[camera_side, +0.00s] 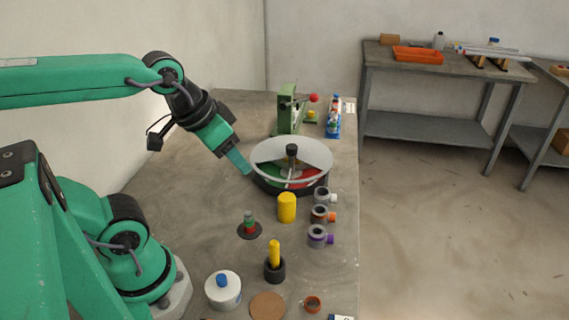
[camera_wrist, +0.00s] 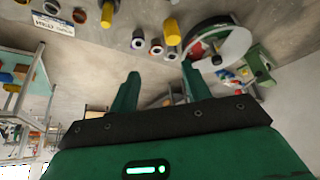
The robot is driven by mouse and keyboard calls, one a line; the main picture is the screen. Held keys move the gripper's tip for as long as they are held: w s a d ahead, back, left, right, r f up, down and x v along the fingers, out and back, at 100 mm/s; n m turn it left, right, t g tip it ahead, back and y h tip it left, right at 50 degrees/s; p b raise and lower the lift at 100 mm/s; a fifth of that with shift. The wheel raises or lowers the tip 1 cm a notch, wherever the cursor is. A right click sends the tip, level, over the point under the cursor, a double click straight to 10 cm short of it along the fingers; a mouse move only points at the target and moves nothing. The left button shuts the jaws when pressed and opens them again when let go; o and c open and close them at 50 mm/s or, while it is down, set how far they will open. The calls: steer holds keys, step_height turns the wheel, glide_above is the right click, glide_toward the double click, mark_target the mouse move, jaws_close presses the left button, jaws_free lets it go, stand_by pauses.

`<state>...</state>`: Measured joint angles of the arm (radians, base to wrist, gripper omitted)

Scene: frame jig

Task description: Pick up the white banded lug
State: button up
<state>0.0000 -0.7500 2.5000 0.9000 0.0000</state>
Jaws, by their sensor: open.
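The white banded lug (camera_side: 325,196) is a small grey ring-like part with a white stub on its right. It stands near the table's right edge, just in front of the round dish, at the back of a row of three lugs. My gripper (camera_side: 241,163) is raised to the left of the dish, well apart from the lug, with nothing between its fingers. In the wrist view my gripper (camera_wrist: 160,75) shows two green fingers spread apart.
An orange-stub lug (camera_side: 321,215) and a purple-banded lug (camera_side: 318,236) stand in front of the white one. A yellow cylinder (camera_side: 287,208) stands to their left. The divided dish (camera_side: 262,181) with a pale partial cover (camera_side: 270,150) is behind. Bare table lies left of the dish.

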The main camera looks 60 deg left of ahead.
steer(key=shift+w, duration=0.1)
steer(key=m+g, duration=0.6)
steer(key=m, duration=0.8)
glide_above(324, 192)
steer(key=d, duration=0.2)
step_height(324, 192, down, 16)
steer(key=shift+s+a+f, duration=0.1)
steer(key=shift+s+f, duration=0.1)
steer(key=shift+f, duration=1.1)
steer(key=shift+s+a+f, duration=0.1)
steer(key=shift+s+f, duration=0.15)
steer(key=shift+f, duration=1.05)
steer(key=shift+s+a+f, duration=0.1)
steer(key=shift+s+f, duration=0.1)
steer(key=shift+f, duration=1.1)
steer(key=c, duration=0.8)
